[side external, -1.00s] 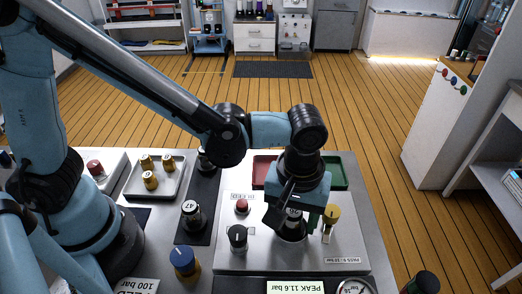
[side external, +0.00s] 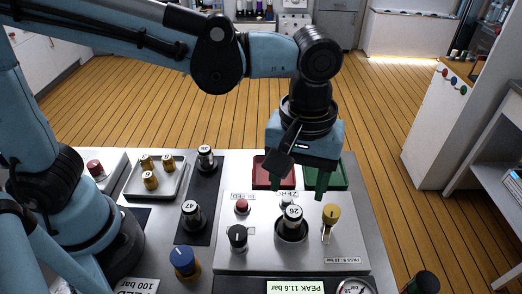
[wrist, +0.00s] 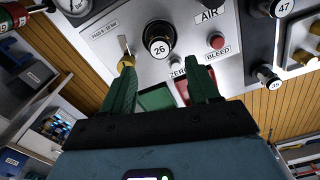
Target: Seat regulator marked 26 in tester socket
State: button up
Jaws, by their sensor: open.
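The regulator marked 26 (side external: 292,218) stands upright in the round tester socket (side external: 291,236) on the grey panel. Its white top with the number also shows in the wrist view (wrist: 159,47). My gripper (side external: 301,193) is open and empty, raised above and behind the regulator and apart from it. Its green fingers (wrist: 163,88) are spread wide in the wrist view. How deep the regulator sits in the socket is hard to tell.
Regulator 47 (side external: 192,215) and another regulator (side external: 206,157) stand on a dark strip. Red (side external: 262,180) and green (side external: 337,181) trays lie behind.

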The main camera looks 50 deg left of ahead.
jog(key=a+m+t, duration=0.6)
jog(key=a+t, duration=0.1)
jog(key=a, duration=1.5)
jog(key=shift+w+a, duration=0.3)
